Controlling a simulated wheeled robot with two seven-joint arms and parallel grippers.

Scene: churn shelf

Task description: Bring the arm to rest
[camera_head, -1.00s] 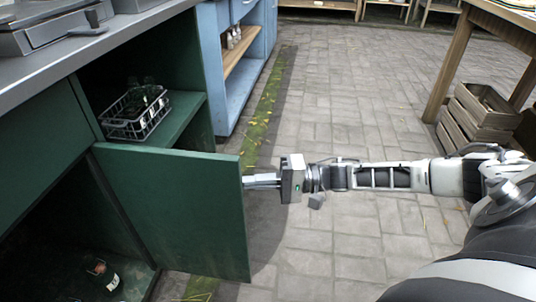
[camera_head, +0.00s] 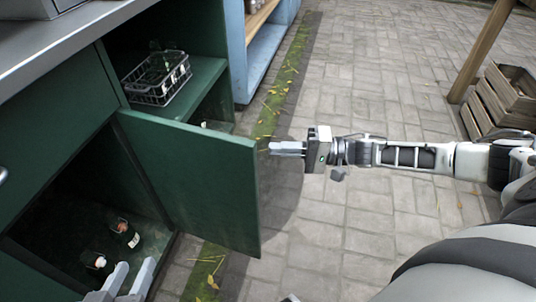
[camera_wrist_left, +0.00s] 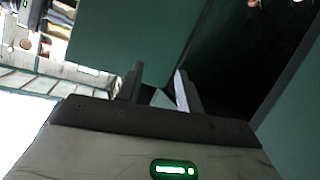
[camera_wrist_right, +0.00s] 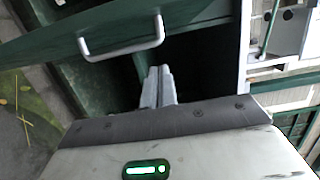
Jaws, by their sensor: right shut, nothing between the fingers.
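My left gripper (camera_head: 128,280) is at the bottom left of the head view, in front of the open lower cabinet compartment. Its two fingers stand apart, and they also show apart in the left wrist view (camera_wrist_left: 156,90). I see nothing held between them. My right gripper (camera_head: 287,148) is shut and empty, its arm stretched in from the right. Its fingertips are just right of the free edge of the open green cabinet door (camera_head: 195,180), with a small gap. In the right wrist view its fingers (camera_wrist_right: 158,85) are together, below the door's handle (camera_wrist_right: 122,40).
A wire crate with bottles (camera_head: 157,80) stands on the cabinet's upper shelf. Bottles (camera_head: 124,233) stand in the lower compartment. A wooden crate (camera_head: 500,98) is at the right. Paved floor (camera_head: 370,95) beyond my right arm is clear.

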